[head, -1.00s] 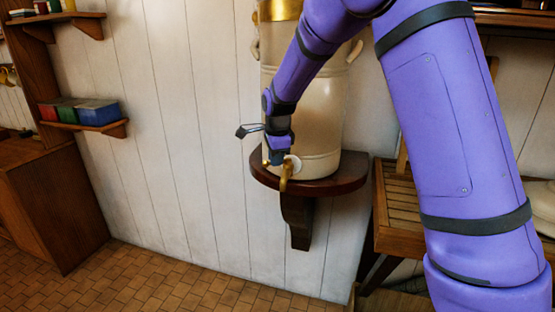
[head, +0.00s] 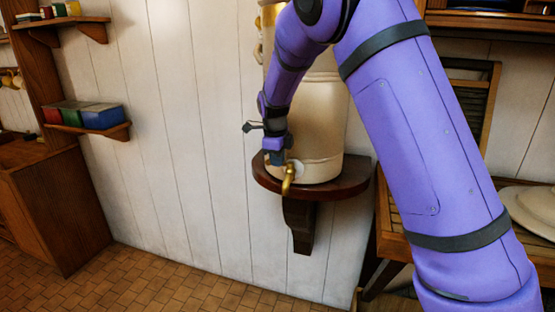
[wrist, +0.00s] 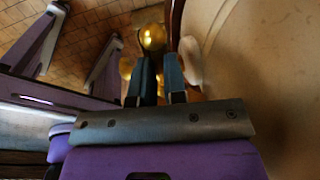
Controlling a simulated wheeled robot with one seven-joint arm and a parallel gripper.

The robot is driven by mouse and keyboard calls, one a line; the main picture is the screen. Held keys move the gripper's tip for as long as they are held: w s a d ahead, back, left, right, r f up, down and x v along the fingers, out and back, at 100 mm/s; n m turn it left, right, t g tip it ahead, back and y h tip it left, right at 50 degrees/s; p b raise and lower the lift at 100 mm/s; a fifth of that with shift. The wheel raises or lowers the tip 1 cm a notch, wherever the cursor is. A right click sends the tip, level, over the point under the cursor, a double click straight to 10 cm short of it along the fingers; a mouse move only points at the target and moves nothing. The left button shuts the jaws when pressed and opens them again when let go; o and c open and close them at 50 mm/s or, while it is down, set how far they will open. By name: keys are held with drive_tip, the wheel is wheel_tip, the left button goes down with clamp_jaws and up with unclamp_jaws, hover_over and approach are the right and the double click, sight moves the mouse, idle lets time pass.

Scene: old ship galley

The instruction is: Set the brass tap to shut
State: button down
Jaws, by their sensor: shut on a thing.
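The brass tap (head: 288,180) sticks out low on the front of a cream urn (head: 322,125), and its curved spout hangs down past the shelf edge. My gripper (head: 274,158) is at the top of the tap, pointing down. In the wrist view, my gripper's two dark fingers (wrist: 160,85) are close together with the round brass end of the tap (wrist: 152,38) just beyond their tips. The gripper is shut on the tap's upper part, its handle, which the fingers mostly hide. I cannot tell the handle's exact angle.
The urn stands on a dark wooden wall shelf (head: 345,185) with a bracket below. A slatted wooden rack (head: 395,215) and plates (head: 530,210) are at the right. A small shelf with coloured boxes (head: 100,115) is at the left. The floor in front is clear.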

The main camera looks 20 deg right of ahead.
idle(0.3)
drive_tip(key=c, duration=1.2)
unclamp_jaws()
drive_tip(key=shift+o, duration=0.2)
drive_tip(key=shift+r, duration=0.1)
wheel_tip(320, 180, up, 10)
drive_tip(key=s+a, duration=0.1)
drive_tip(key=shift+s+a+r, duration=0.15)
drive_tip(key=shift+s+r, duration=0.05)
drive_tip(key=shift+s, duration=0.1)
